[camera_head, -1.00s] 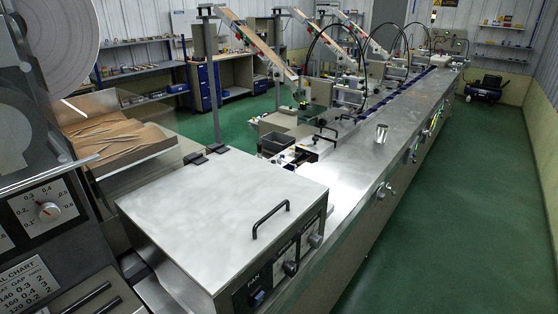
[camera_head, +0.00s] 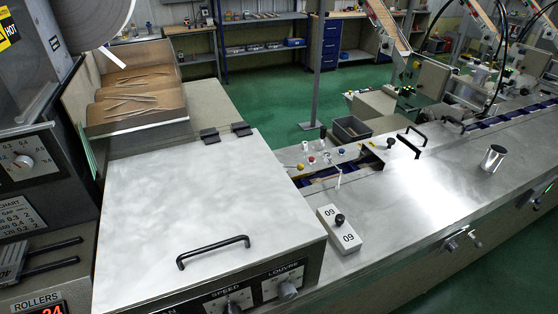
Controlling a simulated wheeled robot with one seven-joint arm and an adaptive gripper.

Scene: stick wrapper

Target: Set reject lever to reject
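No lever labelled reject can be read in the view. A pale block with a black knob (camera_head: 340,219) sits on the metal deck right of the large lid, with dark markings on both sides of the knob. Just behind it, a thin pale upright stick (camera_head: 338,179) stands by a dark slot in the deck. Another small black knob (camera_head: 390,143) stands at the slot's far right end. Which of these is the reject lever, and its setting, I cannot tell. My gripper is not in view.
A large metal lid (camera_head: 200,210) with a black handle (camera_head: 213,252) fills the front left. Small coloured knobs (camera_head: 312,160) and a grey bin (camera_head: 352,129) lie behind the slot. A metal cup (camera_head: 493,158) stands on the deck at right. Green floor (camera_head: 270,100) is open behind.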

